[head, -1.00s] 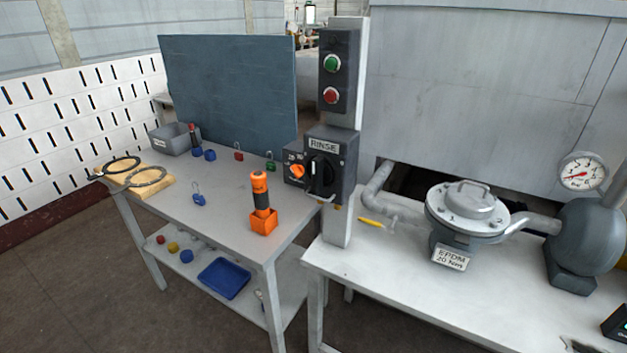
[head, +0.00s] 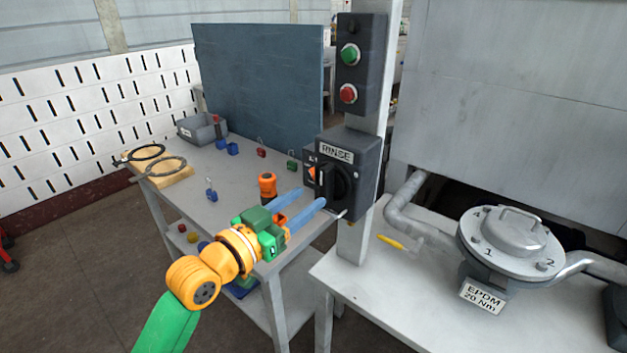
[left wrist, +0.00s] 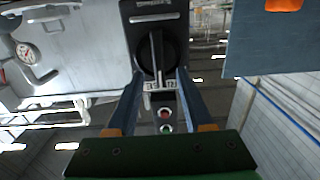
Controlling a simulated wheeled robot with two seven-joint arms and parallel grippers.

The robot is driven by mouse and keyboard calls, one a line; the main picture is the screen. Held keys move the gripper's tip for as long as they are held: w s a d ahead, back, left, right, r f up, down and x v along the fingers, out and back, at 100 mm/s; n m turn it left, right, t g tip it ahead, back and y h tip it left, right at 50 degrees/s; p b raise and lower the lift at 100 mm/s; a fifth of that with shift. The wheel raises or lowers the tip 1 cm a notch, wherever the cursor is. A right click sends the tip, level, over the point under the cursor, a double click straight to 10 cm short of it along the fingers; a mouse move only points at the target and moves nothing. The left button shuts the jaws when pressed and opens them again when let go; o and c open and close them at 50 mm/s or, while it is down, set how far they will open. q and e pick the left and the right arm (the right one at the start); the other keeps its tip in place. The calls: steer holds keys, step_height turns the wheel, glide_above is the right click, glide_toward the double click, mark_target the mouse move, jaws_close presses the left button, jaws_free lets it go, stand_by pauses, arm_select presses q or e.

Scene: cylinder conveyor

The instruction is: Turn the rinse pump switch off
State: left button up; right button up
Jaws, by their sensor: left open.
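The rinse pump switch is a black rotary knob (head: 340,186) on a dark box labelled RINSE (head: 337,153), mounted on the post. Its raised handle looks roughly upright. In the left wrist view the knob (left wrist: 156,52) shows just beyond the fingertips, its handle lined up between them; small marks by its end are too small to read. My left gripper (head: 313,196), with blue fingers, is open and empty, pointing at the knob from the left front. In the left wrist view its fingers (left wrist: 161,73) stand apart either side of the handle; contact cannot be told. My right gripper is not in view.
An orange-topped tool (head: 267,185) stands on the left table, close behind my left gripper. A smaller orange knob (head: 311,173) sits on the box's left side. Green (head: 349,54) and red (head: 348,94) buttons are above. A round-lidded vessel (head: 508,240) stands on the right bench.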

mark_target(321, 186)
arm_select(q)
steer(key=x, duration=0.2)
steer(key=p+x, duration=0.1)
steer(key=x, duration=0.3)
steer(key=shift+s+d+r, duration=0.1)
steer(key=shift+r, duration=0.2)
steer(key=shift+w+d, duration=0.2)
steer(key=shift+w, duration=0.1)
jaws_close()
